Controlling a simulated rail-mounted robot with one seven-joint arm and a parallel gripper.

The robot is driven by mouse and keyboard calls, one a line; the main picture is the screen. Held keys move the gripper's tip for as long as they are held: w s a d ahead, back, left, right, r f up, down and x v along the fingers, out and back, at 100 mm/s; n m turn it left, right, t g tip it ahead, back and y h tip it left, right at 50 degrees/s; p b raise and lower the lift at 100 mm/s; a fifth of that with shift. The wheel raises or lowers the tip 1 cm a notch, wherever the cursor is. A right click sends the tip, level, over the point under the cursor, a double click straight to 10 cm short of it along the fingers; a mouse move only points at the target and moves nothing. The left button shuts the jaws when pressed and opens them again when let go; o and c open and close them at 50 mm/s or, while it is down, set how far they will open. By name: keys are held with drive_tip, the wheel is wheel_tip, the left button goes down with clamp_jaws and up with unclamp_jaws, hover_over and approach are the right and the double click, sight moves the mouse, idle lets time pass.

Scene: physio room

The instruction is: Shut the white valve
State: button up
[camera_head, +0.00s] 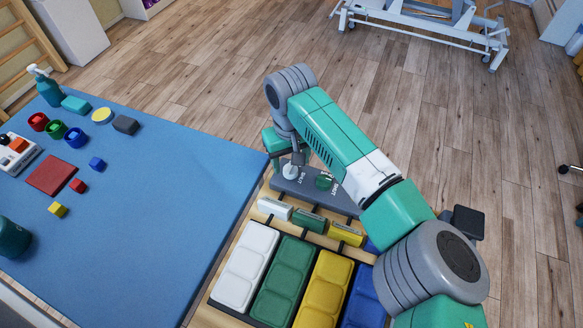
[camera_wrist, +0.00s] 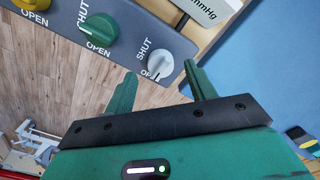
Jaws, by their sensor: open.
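The white valve (camera_wrist: 160,64) is a round knob with a raised bar on a dark grey panel (camera_wrist: 126,14). Its bar lies toward the partly covered OPEN label, with SHUT printed on the other side. It also shows in the head view (camera_head: 290,172), at the panel's left end. My gripper (camera_wrist: 159,69) is open and empty, its green fingers spread with the white valve seen between and beyond the tips. In the head view my gripper (camera_head: 298,158) hangs close to the valve; I cannot tell whether they touch.
A green valve (camera_wrist: 99,29) sits beside the white one, and another knob (camera_wrist: 33,3) lies past it. White, green, yellow and blue trays (camera_head: 247,266) stand in front of the panel. A blue mat table (camera_head: 150,200) with small coloured objects lies to the left.

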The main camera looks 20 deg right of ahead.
drive_tip(key=shift+f+b, duration=0.3)
drive_tip(key=shift+f, duration=1.05)
drive_tip(key=c, duration=1)
drive_tip(key=shift+o, duration=0.2)
drive_tip(key=r+p, duration=0.1)
drive_tip(key=p, duration=0.3)
drive_tip(key=shift+a+m, duration=0.1)
drive_tip(key=shift+m, duration=0.2)
drive_tip(key=m+p, duration=0.1)
drive_tip(key=p, duration=0.4)
drive_tip(key=shift+a+r, duration=0.1)
drive_tip(key=shift+r, duration=0.05)
drive_tip(key=shift+m+p, duration=0.6)
drive_tip(key=shift+p, duration=0.35)
drive_tip(key=shift+f+m+p, duration=0.35)
drive_tip(key=shift+m+p, duration=0.55)
drive_tip(key=shift+p, duration=0.05)
drive_tip(key=m+p, duration=0.1)
drive_tip(key=m, duration=0.1)
drive_tip(key=shift+f+m, duration=0.2)
drive_tip(key=shift+m, duration=0.2)
drive_tip(key=m, duration=0.3)
drive_tip(key=shift+m+p, duration=0.3)
drive_tip(key=shift+p, duration=0.1)
drive_tip(key=m, duration=0.3)
drive_tip(key=shift+w, duration=0.1)
drive_tip(key=shift+m, duration=1.8)
drive_tip(key=shift+d, duration=0.2)
